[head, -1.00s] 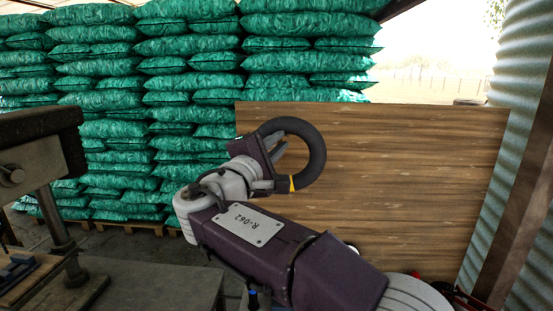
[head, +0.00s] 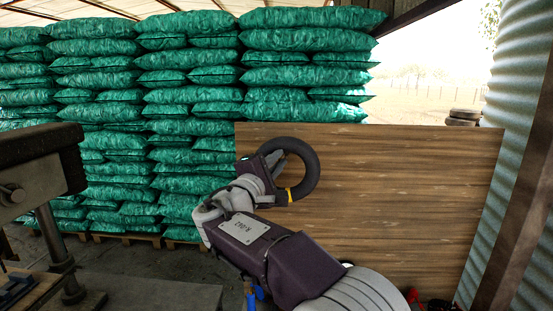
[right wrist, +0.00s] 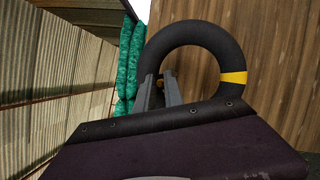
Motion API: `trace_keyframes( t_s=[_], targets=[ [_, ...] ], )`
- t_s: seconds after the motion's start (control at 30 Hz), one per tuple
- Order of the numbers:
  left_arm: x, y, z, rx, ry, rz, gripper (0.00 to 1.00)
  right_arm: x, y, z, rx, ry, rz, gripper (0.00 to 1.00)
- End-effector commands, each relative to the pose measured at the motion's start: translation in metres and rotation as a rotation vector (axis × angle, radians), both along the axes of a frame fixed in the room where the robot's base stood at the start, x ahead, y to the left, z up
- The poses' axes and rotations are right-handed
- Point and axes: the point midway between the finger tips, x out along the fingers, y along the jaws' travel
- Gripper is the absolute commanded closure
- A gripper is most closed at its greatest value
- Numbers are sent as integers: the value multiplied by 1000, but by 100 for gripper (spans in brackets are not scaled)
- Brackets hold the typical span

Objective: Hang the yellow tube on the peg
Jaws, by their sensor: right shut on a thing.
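A black ring-shaped tube (head: 314,170) with a yellow band is in front of the wooden board in the head view. My right gripper (head: 279,160) is shut on the left side of this ring and holds it up. In the right wrist view the ring (right wrist: 207,34) stands beyond the fingers (right wrist: 160,92), with its yellow band at the right. A small yellowish patch shows between the fingers; I cannot tell what it is. No peg can be made out clearly. My left gripper is not in view.
A large wooden board (head: 410,190) stands behind the ring. Stacked green sacks (head: 190,75) on pallets fill the back left. A grey machine (head: 40,160) and bench (head: 150,298) are at the left. A corrugated metal surface (head: 515,100) is at the right, with stacked tyres (head: 463,117) outside.

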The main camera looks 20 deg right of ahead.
Motion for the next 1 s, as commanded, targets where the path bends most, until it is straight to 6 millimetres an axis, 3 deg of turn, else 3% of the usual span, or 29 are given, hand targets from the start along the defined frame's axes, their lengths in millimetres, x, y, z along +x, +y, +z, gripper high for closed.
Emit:
trace_keyframes(
  t_s=[0.5,0.8,1.0],
  targets=[
    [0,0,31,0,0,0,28,40,-20,-1,0,1,-1,100],
    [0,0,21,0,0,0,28,59,-29,-19,1,2,0,100],
    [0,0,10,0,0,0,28,59,-28,-25,2,3,1,100]
  ],
)
